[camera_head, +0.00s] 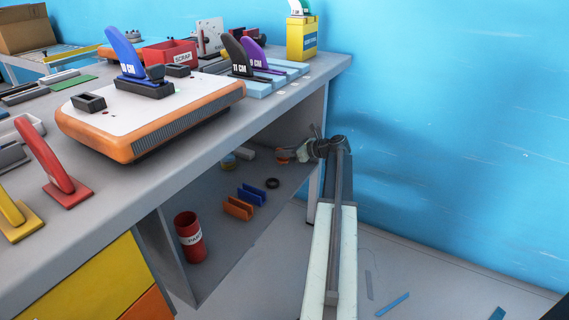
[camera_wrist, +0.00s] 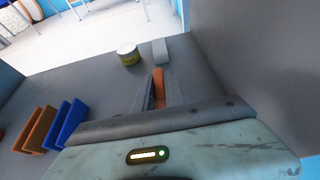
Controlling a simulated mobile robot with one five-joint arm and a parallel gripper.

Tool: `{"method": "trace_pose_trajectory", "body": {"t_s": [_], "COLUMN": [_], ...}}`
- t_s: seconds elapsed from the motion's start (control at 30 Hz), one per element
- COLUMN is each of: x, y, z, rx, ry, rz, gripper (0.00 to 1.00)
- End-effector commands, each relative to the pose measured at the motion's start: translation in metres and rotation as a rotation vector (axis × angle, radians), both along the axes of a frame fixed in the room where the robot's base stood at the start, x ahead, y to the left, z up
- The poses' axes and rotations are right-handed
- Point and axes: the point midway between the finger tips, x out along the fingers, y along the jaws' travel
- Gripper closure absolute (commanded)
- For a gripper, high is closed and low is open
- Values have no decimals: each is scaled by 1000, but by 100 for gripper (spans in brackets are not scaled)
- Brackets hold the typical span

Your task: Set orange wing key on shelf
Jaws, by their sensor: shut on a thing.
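My gripper (camera_head: 290,155) reaches into the open bay under the bench, at its right end. In the wrist view my gripper (camera_wrist: 160,90) is shut on the orange wing key (camera_wrist: 158,77), which shows as a narrow orange strip between the fingers. In the head view only a small orange bit of the key (camera_head: 281,156) shows at the gripper's tip. The grey shelf (camera_head: 222,252) is the floor of this bay, and it also fills the middle of the wrist view (camera_wrist: 95,78). I cannot tell whether the key touches the shelf.
On the shelf stand a red can (camera_head: 189,238), orange (camera_head: 238,208) and blue (camera_head: 251,194) brackets, a black ring (camera_head: 272,183), a yellow-and-white tin (camera_wrist: 128,55) and a pale block (camera_wrist: 160,52).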

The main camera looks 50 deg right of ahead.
Motion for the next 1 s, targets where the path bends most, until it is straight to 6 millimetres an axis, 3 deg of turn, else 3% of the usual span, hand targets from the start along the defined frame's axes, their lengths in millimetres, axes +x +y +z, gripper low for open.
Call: {"method": "trace_pose_trajectory", "body": {"t_s": [0.1, 0.27, 0.5, 0.9, 0.93, 1.0], "x": [-9, -10, -10, -10, -10, -10], "y": [-11, -11, -11, -11, -11, -11], "z": [-1, -4, -40, -42, -40, -40], "rx": [0, -1, 0, 0, 0, 0], "ry": [0, 0, 0, 0, 0, 0], "rz": [-1, 0, 0, -1, -1, -1], "gripper": [100, 100, 100, 100, 78, 64]}}
